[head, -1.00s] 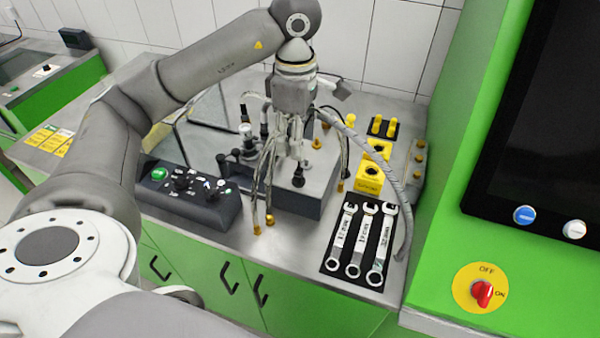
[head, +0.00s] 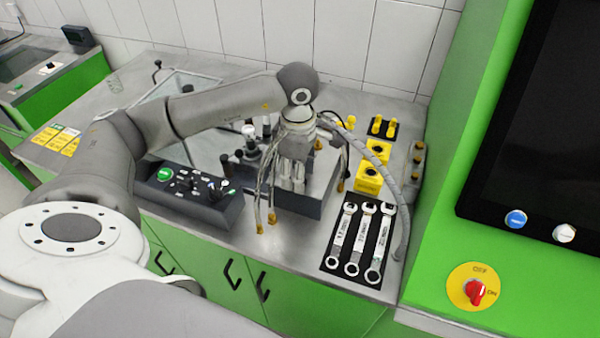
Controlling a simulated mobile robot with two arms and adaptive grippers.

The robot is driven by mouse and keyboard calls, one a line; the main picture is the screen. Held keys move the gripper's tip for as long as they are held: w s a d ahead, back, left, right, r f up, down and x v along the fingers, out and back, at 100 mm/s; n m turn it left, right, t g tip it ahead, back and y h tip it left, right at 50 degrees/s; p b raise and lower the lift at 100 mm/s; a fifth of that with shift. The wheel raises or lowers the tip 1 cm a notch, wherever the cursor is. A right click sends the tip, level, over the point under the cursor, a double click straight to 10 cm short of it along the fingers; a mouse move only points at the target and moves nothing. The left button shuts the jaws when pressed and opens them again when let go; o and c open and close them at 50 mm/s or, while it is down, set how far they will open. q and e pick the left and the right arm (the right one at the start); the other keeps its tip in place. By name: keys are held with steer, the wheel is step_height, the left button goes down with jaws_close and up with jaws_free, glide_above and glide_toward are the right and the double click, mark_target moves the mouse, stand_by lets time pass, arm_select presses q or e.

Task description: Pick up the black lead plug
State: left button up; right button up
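My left gripper (head: 291,184) points down over the dark pump block (head: 312,205) in the middle of the bench. Its fingers reach close to the block's top, and I cannot tell whether they touch it. The gap between the fingertips is too small and too covered to read as open or shut. I cannot make out the black lead plug for certain; the gripper hides the top of the block beneath it. My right gripper is not in view.
Thin leads with brass ends (head: 272,217) hang beside the gripper. A black control box (head: 190,197) stands to the left. Wrenches (head: 358,240) lie on a black mat to the right, with yellow blocks (head: 368,178) behind. A green cabinet (head: 440,240) bounds the right.

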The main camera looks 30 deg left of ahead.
arm_select(q)
steer(key=shift+c, duration=0.4)
steer(key=c, duration=0.9)
steer(key=shift+r, duration=0.1)
